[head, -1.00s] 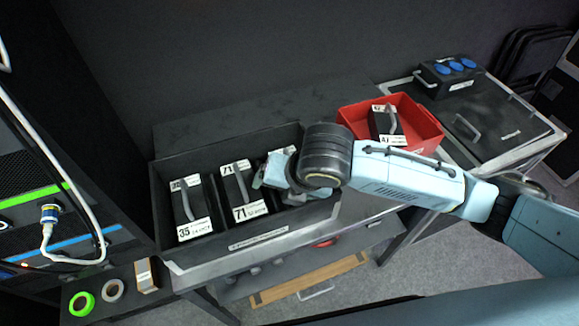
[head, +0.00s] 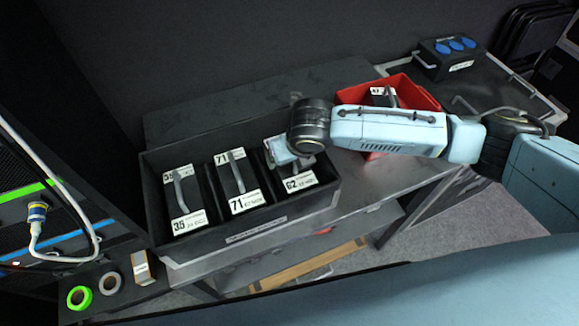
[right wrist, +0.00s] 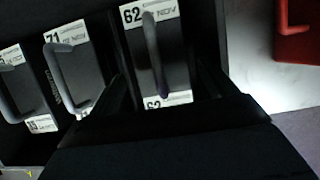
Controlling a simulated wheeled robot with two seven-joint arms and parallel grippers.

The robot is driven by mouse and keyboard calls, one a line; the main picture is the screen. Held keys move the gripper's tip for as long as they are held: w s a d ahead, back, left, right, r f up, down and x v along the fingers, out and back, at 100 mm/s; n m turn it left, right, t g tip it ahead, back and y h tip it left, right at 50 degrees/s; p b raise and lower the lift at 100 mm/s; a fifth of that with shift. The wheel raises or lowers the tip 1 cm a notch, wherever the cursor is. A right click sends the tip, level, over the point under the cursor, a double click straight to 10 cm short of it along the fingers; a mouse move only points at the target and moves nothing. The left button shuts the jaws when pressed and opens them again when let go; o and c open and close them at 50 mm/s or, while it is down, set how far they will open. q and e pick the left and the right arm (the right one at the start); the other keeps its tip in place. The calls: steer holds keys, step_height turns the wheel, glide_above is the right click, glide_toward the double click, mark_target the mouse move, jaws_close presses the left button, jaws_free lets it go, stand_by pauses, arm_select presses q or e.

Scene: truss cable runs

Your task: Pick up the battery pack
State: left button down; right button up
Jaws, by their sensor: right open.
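A black battery pack labelled 62 (head: 298,184) sits in the right slot of a black tray (head: 240,240). My right gripper (head: 280,152) is over its far part in the head view and hides some of it. In the right wrist view the 62 pack (right wrist: 172,65) shows its grey handle, with dark open fingers (right wrist: 163,85) on either side. I cannot tell whether they touch it. Packs labelled 71 (head: 237,183) and 35 (head: 185,198) stand in the other slots. Another pack (head: 383,97) lies in a red bin (head: 415,92), partly hidden by my right arm. My left gripper is out of view.
The tray stands on a dark table (head: 210,113) with free room behind it. A case with blue sockets (head: 447,57) is at the back right. Tape rolls (head: 79,298) and a small box (head: 143,268) lie at front left, beside a cabled rack (head: 38,212).

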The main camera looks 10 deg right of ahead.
steer(key=x, duration=0.5)
steer(key=shift+b, duration=0.4)
steer(key=c, duration=1.6)
steer(key=shift+a+r, duration=0.1)
steer(key=shift+r, duration=0.05)
